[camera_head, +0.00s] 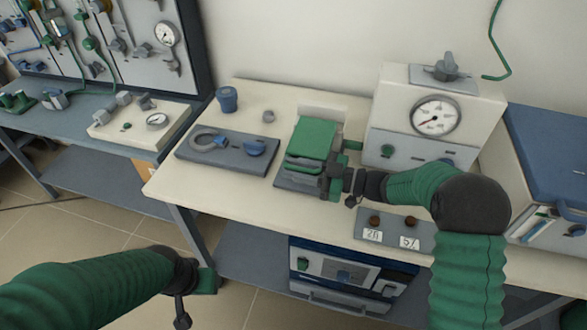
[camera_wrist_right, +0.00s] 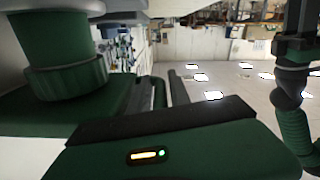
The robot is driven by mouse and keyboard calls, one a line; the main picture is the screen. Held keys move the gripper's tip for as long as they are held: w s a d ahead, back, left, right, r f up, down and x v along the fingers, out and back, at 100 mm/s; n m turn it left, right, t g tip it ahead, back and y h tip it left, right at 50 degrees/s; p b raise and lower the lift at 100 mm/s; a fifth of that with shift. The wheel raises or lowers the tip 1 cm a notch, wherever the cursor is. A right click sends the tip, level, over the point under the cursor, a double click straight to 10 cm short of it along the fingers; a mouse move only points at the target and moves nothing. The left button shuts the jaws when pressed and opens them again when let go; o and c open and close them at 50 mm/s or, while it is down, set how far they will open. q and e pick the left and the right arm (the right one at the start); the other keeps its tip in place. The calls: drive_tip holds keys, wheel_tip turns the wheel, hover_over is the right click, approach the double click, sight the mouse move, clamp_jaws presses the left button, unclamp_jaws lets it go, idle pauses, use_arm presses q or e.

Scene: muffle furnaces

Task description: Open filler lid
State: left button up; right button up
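My right gripper (camera_head: 332,183) is at the front right corner of a green-topped box (camera_head: 314,137) on the bench. It appears close to or touching the box; its finger opening is not clear. In the right wrist view, a green cylinder with a ribbed collar (camera_wrist_right: 64,60) stands at upper left, near a broad green surface with a small lit indicator (camera_wrist_right: 147,155). I cannot tell which part is the filler lid. My left gripper (camera_head: 203,281) hangs low, left of the bench, away from everything; its opening is not clear.
A pale unit with a round gauge (camera_head: 436,117) and top knob (camera_head: 446,67) stands right of the green box. A grey plate (camera_head: 227,153) holds a ring and a blue knob. A blue-lidded case (camera_head: 560,140) is at right.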

drive_tip(key=shift+d, duration=0.15)
clamp_jaws()
drive_tip(key=shift+r, duration=0.1)
idle(1.2)
